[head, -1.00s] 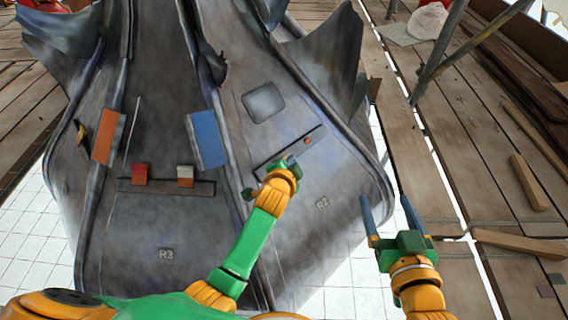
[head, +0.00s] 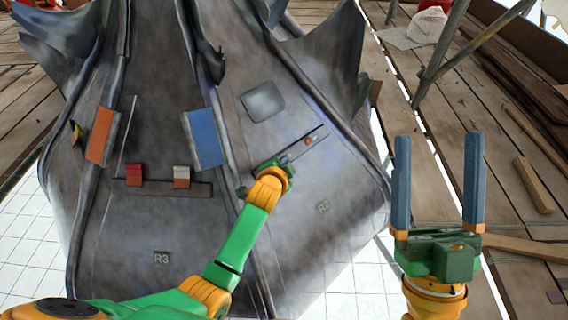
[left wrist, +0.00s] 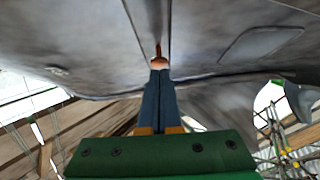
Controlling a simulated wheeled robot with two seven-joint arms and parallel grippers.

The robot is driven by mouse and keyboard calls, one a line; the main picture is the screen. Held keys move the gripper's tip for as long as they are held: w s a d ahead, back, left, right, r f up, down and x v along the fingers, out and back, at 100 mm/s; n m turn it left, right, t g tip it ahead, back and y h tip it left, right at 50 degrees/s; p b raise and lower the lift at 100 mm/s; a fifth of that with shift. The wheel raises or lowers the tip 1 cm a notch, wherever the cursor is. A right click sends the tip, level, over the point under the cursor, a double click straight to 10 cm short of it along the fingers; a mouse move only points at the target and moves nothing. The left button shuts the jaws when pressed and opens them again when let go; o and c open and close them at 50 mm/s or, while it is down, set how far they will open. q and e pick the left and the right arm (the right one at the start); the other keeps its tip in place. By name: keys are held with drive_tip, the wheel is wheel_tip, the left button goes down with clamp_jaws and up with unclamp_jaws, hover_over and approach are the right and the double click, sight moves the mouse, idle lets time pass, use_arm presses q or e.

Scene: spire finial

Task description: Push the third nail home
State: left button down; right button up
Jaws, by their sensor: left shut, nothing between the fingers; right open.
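A copper-coloured nail head (head: 308,141) shows by the dark seam on the grey panel marked R2. In the left wrist view a round copper nail head (left wrist: 159,62) with a short shank sits at the tips of my left fingers. My left gripper (head: 283,161) is shut with nothing held, low over the R2 panel; its fingers (left wrist: 158,78) point at the nail head. I cannot tell whether they touch it. In the head view my wrist mostly hides these fingers. My right gripper (head: 438,185) is open and empty, off the spire's right side.
A red block (head: 134,175) and a red-and-white block (head: 182,177) sit on a ledge (head: 160,187) above R3. Blue (head: 204,138) and orange (head: 103,136) plates are on the spire. Scaffold poles (head: 445,50) and loose timber (head: 533,185) are at right.

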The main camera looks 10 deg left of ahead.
drive_tip(key=shift+s+r+y, duration=0.25)
drive_tip(key=shift+s+y, duration=0.05)
